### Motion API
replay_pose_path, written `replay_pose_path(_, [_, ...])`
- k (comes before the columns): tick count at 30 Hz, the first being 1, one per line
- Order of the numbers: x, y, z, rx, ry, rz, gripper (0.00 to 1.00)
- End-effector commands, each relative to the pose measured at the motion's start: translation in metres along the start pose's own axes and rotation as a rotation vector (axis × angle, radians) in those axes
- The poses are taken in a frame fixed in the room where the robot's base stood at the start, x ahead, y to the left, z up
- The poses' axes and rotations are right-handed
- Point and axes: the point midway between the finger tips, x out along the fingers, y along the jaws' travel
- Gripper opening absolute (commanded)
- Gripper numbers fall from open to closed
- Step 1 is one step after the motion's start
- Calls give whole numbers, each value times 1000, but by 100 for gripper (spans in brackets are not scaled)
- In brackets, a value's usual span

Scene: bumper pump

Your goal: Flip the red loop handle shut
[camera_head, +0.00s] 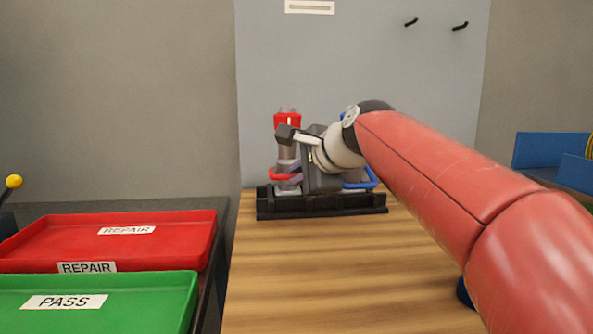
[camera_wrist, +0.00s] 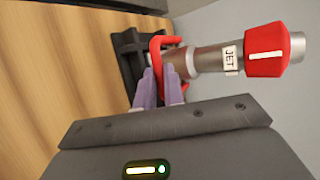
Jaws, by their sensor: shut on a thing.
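The red loop handle (camera_head: 283,175) sits low on the jet pump, at its left in the head view. It sticks out roughly level from the pump body. In the wrist view the loop (camera_wrist: 154,49) crosses just past my fingertips. My gripper (camera_wrist: 159,74) is shut on the loop, its two purple-grey fingers close together. The fingertips partly hide where they grip it. The pump (camera_head: 287,152) stands upright, with a red cap (camera_head: 287,119) on top. In the wrist view it lies sideways, with a "JET" label (camera_wrist: 231,59) beside the cap (camera_wrist: 267,50).
The pump stands in a black base (camera_head: 320,204) on a wooden bench (camera_head: 330,270). A blue loop (camera_head: 366,182) shows to the right, behind my wrist. A red REPAIR tray (camera_head: 180,238) and green PASS tray (camera_head: 150,300) are at left. The bench front is clear.

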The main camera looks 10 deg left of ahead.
Motion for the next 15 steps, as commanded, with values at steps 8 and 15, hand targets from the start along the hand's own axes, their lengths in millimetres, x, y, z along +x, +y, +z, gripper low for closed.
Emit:
replay_pose_path(8, [0,0,0,0,1,0,31])
replay_pose_path(15, [0,1,0,0,0,1,33])
